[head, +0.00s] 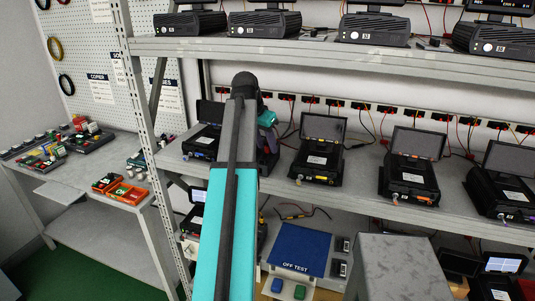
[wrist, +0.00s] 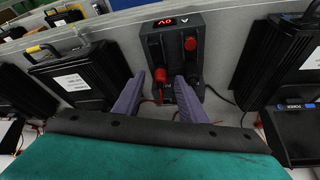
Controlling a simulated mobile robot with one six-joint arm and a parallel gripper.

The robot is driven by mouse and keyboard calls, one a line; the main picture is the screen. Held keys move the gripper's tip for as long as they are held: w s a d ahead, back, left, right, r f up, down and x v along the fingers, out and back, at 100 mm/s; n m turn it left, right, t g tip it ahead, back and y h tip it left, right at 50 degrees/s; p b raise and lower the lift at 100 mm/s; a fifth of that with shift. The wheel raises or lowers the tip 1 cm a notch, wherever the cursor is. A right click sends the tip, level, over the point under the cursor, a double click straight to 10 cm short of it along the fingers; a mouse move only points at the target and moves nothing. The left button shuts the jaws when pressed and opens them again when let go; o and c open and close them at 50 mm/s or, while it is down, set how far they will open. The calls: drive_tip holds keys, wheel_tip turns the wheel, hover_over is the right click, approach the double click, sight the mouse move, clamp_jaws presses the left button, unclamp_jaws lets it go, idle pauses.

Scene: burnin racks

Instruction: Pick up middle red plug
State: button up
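In the wrist view a bright red plug (wrist: 160,76) sits low on the left of a dark box, with a red lead beneath it. Another red plug (wrist: 190,43) is higher on the right of the same box; other dark fittings there are hard to make out. My gripper (wrist: 160,78) has two purple fingers, spread apart with nothing held. The lower red plug appears between the fingertips in the picture; contact cannot be seen. In the head view my arm hides most of the gripper and that box.
The dark box (wrist: 176,28) has a lit red display. Black open-lidded cases (head: 316,165) stand along the middle shelf (head: 365,205), flanking the gripper closely in the wrist view. An upper shelf (head: 290,48) holds several black units. Loose leads hang behind.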

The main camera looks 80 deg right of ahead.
drive_tip(key=c, duration=1)
drive_tip(key=shift+o, duration=0.2)
